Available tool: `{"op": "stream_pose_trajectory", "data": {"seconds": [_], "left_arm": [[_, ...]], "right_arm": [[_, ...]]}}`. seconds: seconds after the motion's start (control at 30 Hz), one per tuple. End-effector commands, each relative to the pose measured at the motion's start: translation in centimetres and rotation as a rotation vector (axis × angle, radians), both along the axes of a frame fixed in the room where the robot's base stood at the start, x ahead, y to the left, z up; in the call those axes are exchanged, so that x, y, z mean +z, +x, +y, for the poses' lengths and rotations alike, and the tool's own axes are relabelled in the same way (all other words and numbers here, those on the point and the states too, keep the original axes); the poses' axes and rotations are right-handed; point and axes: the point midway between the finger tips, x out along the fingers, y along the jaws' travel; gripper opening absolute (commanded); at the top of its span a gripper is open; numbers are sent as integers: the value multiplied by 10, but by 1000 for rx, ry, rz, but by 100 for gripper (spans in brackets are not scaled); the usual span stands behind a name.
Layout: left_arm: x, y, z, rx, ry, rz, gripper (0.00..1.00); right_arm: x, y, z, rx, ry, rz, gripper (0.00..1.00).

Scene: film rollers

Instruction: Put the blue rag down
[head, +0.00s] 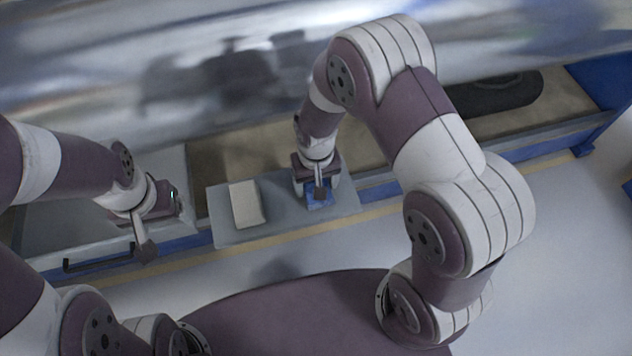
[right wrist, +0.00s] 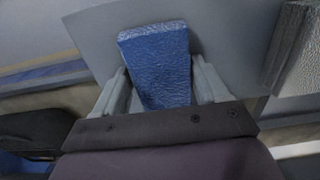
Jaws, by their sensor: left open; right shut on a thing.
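The blue rag (head: 319,197) is at my right gripper (head: 318,190), over the right part of a grey tray-like shelf (head: 290,222). In the right wrist view the blue rag (right wrist: 160,65) is a folded, textured block between the two pale fingers of the right gripper (right wrist: 163,88), which is shut on it. The grey surface lies just behind the rag there; I cannot tell whether they touch. My left gripper (head: 165,220) is open and empty, left of the shelf.
A cream folded cloth or block (head: 246,204) lies on the shelf left of the blue rag. A large shiny metal roller (head: 200,80) spans the back. A black oblong object (head: 500,95) lies at the back right. The shelf is bare between the cream block and the rag.

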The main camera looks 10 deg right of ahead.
Motion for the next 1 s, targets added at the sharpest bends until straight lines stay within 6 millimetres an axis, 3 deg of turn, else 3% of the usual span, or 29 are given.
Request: {"op": "stream_pose_trajectory", "data": {"seconds": [0.17, 0.2, 0.23, 0.27, 0.57, 1.0], "left_arm": [[-1, 0, 0, 0, 0, 0, 80], [0, 0, 0, 0, 0, 0, 80], [0, 0, 0, 0, 0, 0, 80], [0, 0, 0, 0, 0, 0, 80], [1, 0, 0, 0, 0, 0, 80], [43, 0, 0, 0, 0, 0, 80]], "right_arm": [[-4, 0, 0, 0, 0, 1, 49], [-3, 0, 0, 0, 0, 1, 86], [-3, 0, 0, 0, 0, 1, 96], [-3, 0, 0, 0, 0, 1, 99], [1, 0, 0, 0, 0, -1, 99], [105, 0, 0, 0, 0, -1, 99]]}}
